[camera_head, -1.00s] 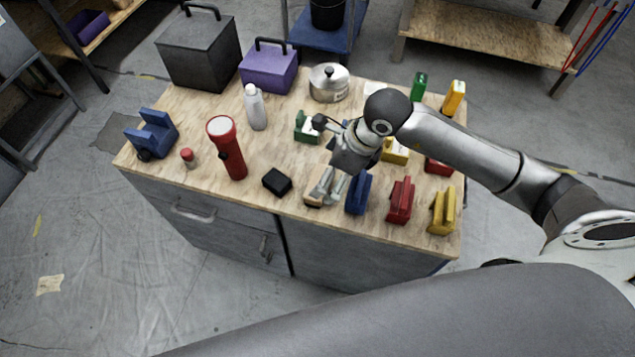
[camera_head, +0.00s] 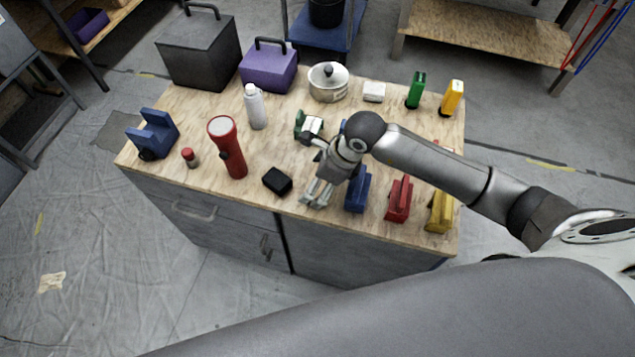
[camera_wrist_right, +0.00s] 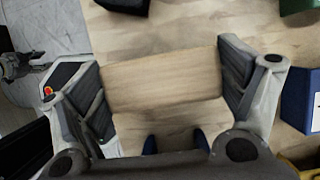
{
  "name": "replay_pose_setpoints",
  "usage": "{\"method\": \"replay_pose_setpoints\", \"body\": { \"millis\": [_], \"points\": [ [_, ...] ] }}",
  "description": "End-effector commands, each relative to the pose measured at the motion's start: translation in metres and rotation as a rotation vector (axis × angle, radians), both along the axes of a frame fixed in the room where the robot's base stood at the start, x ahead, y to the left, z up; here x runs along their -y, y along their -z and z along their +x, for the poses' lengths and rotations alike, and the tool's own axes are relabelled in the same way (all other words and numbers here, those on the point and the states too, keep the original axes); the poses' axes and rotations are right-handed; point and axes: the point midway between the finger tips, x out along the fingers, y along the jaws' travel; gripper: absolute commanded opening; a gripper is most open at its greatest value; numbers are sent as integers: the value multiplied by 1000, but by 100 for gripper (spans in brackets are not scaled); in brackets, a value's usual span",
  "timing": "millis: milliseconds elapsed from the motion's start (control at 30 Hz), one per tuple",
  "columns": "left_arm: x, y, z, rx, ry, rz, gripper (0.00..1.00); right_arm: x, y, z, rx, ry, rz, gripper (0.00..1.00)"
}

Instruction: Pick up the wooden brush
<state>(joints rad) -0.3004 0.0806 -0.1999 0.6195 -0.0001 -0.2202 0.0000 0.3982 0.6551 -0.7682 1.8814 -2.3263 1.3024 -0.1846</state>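The wooden brush (camera_wrist_right: 160,85) shows in the right wrist view as a pale wooden block lying on the bench. My right gripper (camera_wrist_right: 166,75) has its two fingers spread, one at each end of the block. The block nearly fills the gap, and I cannot tell whether the fingers touch it. In the head view my right gripper (camera_head: 317,197) points down near the bench's front edge, and its fingers hide most of the brush.
On the wooden bench (camera_head: 210,110), a black block (camera_head: 277,181) lies left of my gripper and a blue item (camera_head: 358,190) stands close on its right. Red (camera_head: 398,199) and yellow (camera_head: 440,212) items stand farther right. A red flashlight (camera_head: 227,147) stands at left.

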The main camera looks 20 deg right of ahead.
Motion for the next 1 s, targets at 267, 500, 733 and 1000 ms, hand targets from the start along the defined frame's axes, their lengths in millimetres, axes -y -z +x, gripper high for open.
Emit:
{"method": "replay_pose_setpoints", "body": {
  "millis": [267,500,733,1000],
  "points": [
    [0,0,0,1,0,0,40,0,-1,0,1,0,1,63],
    [1,2,0,1,0,-1,40,0,-6,1,4,0,1,63],
    [1,10,1,1,0,-1,40,0,-35,-1,6,-3,1,63],
    [1,14,1,2,0,-1,40,-2,-84,-43,6,-4,0,63]
  ]
}}
